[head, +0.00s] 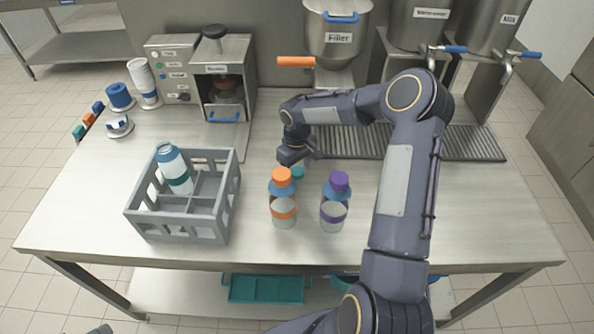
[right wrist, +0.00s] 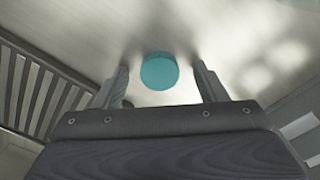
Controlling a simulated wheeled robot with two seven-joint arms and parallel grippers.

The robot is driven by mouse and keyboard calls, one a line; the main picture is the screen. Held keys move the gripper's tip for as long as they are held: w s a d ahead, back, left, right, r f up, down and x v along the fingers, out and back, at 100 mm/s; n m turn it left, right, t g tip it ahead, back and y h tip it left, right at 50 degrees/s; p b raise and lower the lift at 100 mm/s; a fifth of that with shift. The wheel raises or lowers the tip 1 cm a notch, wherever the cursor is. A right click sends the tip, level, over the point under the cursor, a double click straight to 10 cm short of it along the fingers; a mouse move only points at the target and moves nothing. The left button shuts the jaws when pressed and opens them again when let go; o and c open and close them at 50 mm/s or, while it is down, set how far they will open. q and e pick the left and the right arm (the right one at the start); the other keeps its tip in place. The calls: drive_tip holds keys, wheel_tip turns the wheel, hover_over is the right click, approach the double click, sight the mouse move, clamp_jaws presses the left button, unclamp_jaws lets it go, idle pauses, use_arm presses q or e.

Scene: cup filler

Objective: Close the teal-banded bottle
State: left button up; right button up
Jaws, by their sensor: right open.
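The teal-banded bottle (head: 177,172) stands tilted in a compartment of the grey crate (head: 180,228). It has a blue collar and no coloured cap on its pale top. A round teal cap (head: 297,172) lies on the table behind the orange-capped bottle. In the right wrist view the teal cap (right wrist: 159,71) shows between the finger ends, with bare table around it. My right gripper (head: 299,159) is open and empty, pointing down close to the cap. Whether the fingers touch the cap I cannot tell.
An orange-capped bottle (head: 284,200) and a purple-capped bottle (head: 335,203) stand upright in front of my right gripper. A labelled machine (head: 222,85) stands at the back left, the filler (head: 338,38) at the back middle. A drain grate (head: 350,141) lies behind.

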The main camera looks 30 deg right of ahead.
drive_tip(key=c, duration=1.1)
drive_tip(key=shift+o, duration=0.2)
drive_tip(key=shift+r, duration=0.1)
drive_tip(key=shift+r, duration=0.55)
use_arm(q)
wheel_tip(320, 180, down, 4)
drive_tip(key=b, duration=0.4)
use_arm(e)
drive_tip(key=s+a+r, duration=0.2)
drive_tip(key=a+r, duration=0.9)
drive_tip(key=a, duration=0.2)
drive_tip(key=shift+s+a+r, duration=0.2)
drive_tip(key=shift+a+r, duration=0.2)
use_arm(q)
drive_tip(key=shift+o, duration=0.2)
